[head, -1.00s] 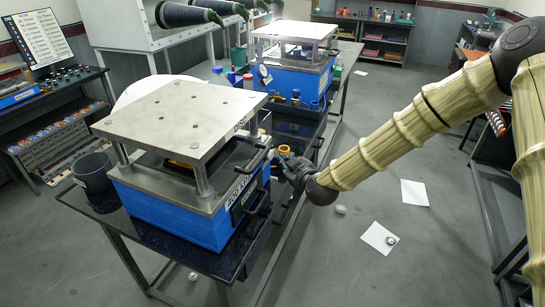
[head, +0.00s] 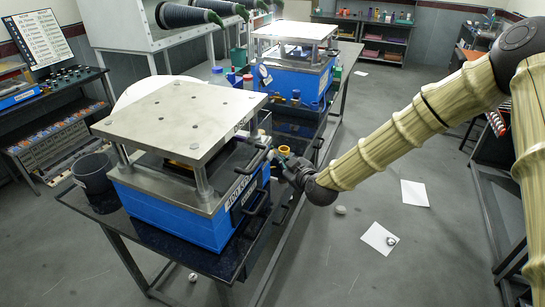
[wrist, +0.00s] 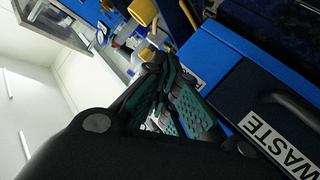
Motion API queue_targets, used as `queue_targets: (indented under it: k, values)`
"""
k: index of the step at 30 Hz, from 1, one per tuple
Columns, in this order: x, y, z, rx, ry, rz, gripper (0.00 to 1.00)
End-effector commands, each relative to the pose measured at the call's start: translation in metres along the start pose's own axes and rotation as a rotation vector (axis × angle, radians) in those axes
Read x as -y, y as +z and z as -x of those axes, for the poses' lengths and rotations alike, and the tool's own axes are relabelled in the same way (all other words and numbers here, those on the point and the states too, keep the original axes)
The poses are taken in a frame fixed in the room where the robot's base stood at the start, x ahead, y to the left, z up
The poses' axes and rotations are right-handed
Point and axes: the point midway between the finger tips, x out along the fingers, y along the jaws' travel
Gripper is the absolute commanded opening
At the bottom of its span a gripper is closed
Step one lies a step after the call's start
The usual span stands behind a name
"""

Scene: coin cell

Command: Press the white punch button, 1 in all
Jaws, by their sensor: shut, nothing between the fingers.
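The near blue press (head: 180,212), with a steel top plate (head: 185,118) on posts, stands on the dark bench. My gripper (head: 279,158) is at its right side, close to the dark handles; whether it touches the press I cannot tell. In the wrist view my gripper (wrist: 160,66) is shut and empty, its green-padded fingers together. Beside it is the blue housing (wrist: 235,70) with a WASTE label (wrist: 272,138) and a dark handle. I cannot make out the white punch button for sure in either view; my gripper may hide it.
A second blue press (head: 292,80) stands further back on the bench. A dark bin (head: 93,173) sits at the bench's left end. A yellow part (wrist: 143,11) lies beyond my fingers. Paper sheets (head: 414,193) lie on the open floor at right.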

Motion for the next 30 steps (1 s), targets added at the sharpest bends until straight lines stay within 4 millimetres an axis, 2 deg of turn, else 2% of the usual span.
queue_targets:
  k: [30]
  values:
    - [0.0044, -0.0048, -0.0062, 0.0, 0.0, 0.0, 0.0]
